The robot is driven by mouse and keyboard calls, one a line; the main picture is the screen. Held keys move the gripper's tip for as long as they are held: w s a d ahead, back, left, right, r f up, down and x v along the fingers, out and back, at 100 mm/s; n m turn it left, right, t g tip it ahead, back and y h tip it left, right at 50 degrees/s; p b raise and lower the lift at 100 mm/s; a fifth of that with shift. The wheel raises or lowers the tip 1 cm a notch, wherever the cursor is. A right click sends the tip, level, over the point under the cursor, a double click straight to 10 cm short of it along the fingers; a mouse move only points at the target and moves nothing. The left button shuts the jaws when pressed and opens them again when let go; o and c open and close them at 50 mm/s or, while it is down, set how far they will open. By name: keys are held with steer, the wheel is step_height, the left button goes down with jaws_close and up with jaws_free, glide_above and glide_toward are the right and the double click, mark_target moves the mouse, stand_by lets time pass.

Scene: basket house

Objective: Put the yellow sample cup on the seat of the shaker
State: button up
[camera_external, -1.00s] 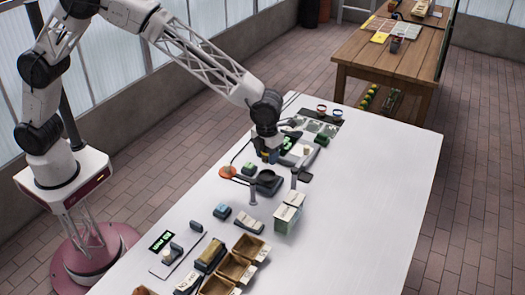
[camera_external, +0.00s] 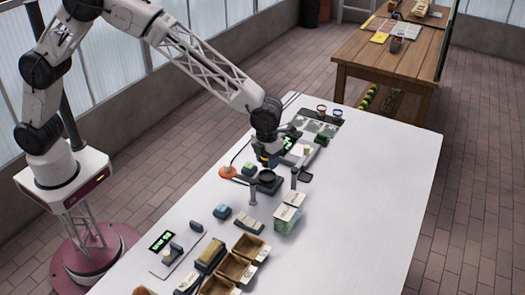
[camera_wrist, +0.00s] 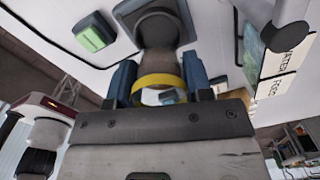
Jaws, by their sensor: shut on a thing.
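My gripper (camera_wrist: 159,84) is shut on the yellow sample cup (camera_wrist: 160,80), whose yellow band shows between the blue fingers in the wrist view. In the external view my gripper (camera_external: 268,162) is just above and behind the shaker (camera_external: 268,184), and the cup is mostly hidden by the fingers. The shaker's dark round seat (camera_external: 267,176) looks empty. In the wrist view the dark shaker (camera_wrist: 155,10) lies straight beyond the cup. I cannot tell how large the gap between cup and seat is.
A grey post (camera_external: 294,178) and a pale box stack (camera_external: 288,213) stand to the right. A green-topped block (camera_wrist: 95,33) is close by in the wrist view. The table's right side (camera_external: 380,190) is clear.

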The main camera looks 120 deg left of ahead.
mark_target(267, 178)
steer(key=shift+f, duration=2.4)
steer(key=shift+s+f, duration=0.1)
steer(key=shift+f, duration=0.15)
